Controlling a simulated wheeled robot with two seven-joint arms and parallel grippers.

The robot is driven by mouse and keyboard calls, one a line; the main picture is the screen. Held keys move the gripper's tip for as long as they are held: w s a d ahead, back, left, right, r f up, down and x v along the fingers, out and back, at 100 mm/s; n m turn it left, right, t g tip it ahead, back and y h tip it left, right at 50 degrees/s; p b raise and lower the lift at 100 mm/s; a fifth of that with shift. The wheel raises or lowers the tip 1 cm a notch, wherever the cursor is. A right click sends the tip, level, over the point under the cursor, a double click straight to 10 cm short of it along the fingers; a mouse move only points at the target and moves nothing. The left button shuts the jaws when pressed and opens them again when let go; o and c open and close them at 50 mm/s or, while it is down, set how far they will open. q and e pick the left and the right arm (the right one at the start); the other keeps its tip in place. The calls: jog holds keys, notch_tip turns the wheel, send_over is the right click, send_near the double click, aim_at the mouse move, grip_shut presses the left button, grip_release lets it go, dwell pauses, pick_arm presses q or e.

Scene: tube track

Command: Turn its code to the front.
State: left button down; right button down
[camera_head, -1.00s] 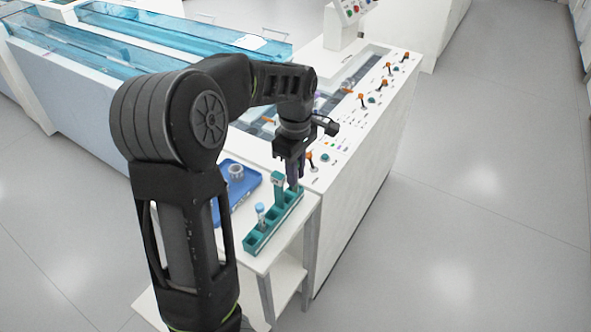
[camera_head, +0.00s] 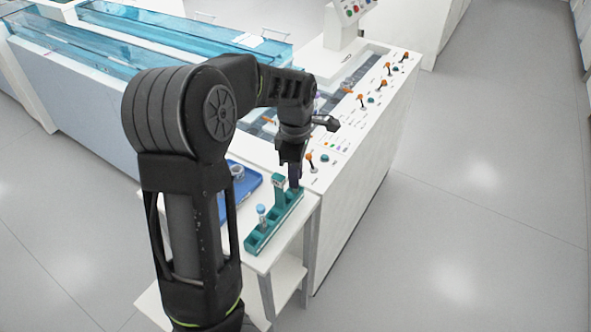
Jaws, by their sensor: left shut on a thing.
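A teal rack (camera_head: 256,242) with several square slots stands on the small white table. My left gripper (camera_head: 294,178) points down at the rack's far end and is shut on a tube (camera_head: 295,183) there. Only a little of this tube shows, dark purple between the fingers, and its code cannot be seen. Whether its bottom is inside the slot cannot be told. A second tube (camera_head: 262,215) with a light blue cap stands upright in the near part of the rack. My right gripper is out of view.
A teal post (camera_head: 278,187) with a pale top rises from the rack close beside my gripper. A blue tray (camera_head: 247,184) with a clear ring-shaped item lies behind my forearm. The white machine (camera_head: 362,150) with orange levers adjoins the table.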

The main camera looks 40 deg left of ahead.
pick_arm(q)
jog(key=n+p, duration=0.2)
jog(key=n, duration=0.2)
jog(key=shift+r+p, duration=0.15)
jog(key=shift+p, duration=0.2)
jog(key=n+p, duration=0.2)
jog(key=n, duration=0.1)
jog(key=shift+n+p, duration=0.35)
jog(key=shift+n, duration=0.05)
jog(key=n+p, duration=0.6)
jog(key=n, duration=0.1)
jog(key=shift+n+p, duration=0.35)
jog(key=shift+n, duration=0.05)
jog(key=shift+f, duration=0.3)
jog(key=c, duration=1.3)
grip_release()
